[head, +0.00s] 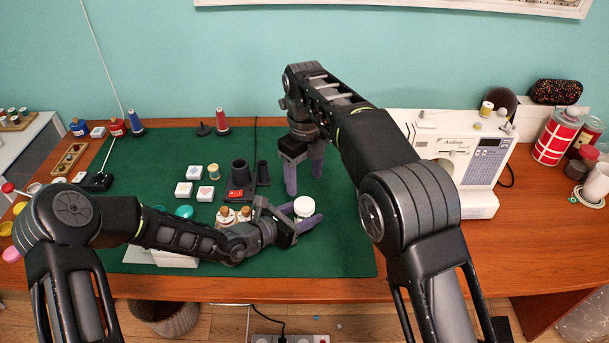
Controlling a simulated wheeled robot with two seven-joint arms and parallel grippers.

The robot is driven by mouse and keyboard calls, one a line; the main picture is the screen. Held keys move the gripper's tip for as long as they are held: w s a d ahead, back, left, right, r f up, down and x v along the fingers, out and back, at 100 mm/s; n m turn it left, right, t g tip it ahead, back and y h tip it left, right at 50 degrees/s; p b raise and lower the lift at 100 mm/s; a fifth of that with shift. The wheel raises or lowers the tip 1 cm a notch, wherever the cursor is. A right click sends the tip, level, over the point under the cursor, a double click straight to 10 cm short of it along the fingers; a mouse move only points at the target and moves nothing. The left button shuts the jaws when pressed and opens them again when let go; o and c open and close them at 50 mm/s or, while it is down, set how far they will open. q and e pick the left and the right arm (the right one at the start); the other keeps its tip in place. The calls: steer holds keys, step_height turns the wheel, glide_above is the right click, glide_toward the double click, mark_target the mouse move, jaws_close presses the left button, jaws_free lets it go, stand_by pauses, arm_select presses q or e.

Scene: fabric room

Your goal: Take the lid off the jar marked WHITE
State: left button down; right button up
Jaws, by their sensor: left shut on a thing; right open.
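A small jar with a white lid (304,206) stands near the front of the green mat, right of centre. My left gripper (303,214) reaches in from the left and is shut on this jar, with its purple-grey fingers on either side. The lid faces up and is uncovered; the jar's body is mostly hidden, and no marking is readable. My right gripper (304,182) points down just behind and above the jar, open and empty, its two fingers apart. Two cork-topped jars (226,211) stand left of my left gripper, partly hidden by it.
The green mat (340,245) is bare to the right of the jar. A black holder with a red label (238,180) and white picture blocks (184,189) lie left. A sewing machine (460,150) stands right. Thread spools (221,122) stand at the back.

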mark_target(304, 203)
steer(key=shift+f, duration=4)
steer(key=shift+c, duration=0.5)
